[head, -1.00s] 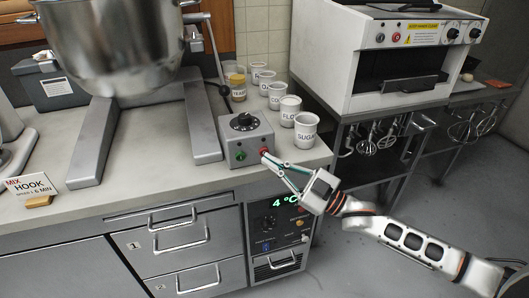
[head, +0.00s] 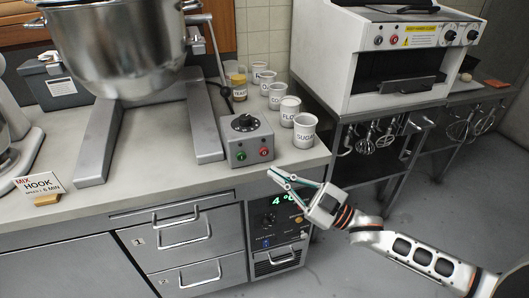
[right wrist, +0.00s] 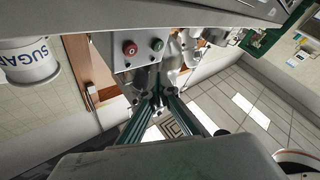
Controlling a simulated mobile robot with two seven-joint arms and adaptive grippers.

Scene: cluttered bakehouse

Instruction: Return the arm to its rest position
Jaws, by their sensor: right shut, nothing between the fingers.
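My right gripper (head: 277,175) is shut and empty. It hangs in front of the counter edge, a little below and to the right of the grey control box (head: 246,140), apart from it. The box has a black dial, a green button (head: 240,156) and a red button (head: 265,153). In the right wrist view, the shut fingertips (right wrist: 158,92) show below the box (right wrist: 138,55) with its red and green buttons. My right arm reaches in from the lower right. My left gripper is not in view.
A large steel mixer bowl (head: 118,40) stands at the back left. Labelled cups, among them the sugar cup (head: 305,133), line the counter (head: 200,178) right of the box. A white oven (head: 395,60) stands on a steel table. Floor (head: 400,210) is free at the right.

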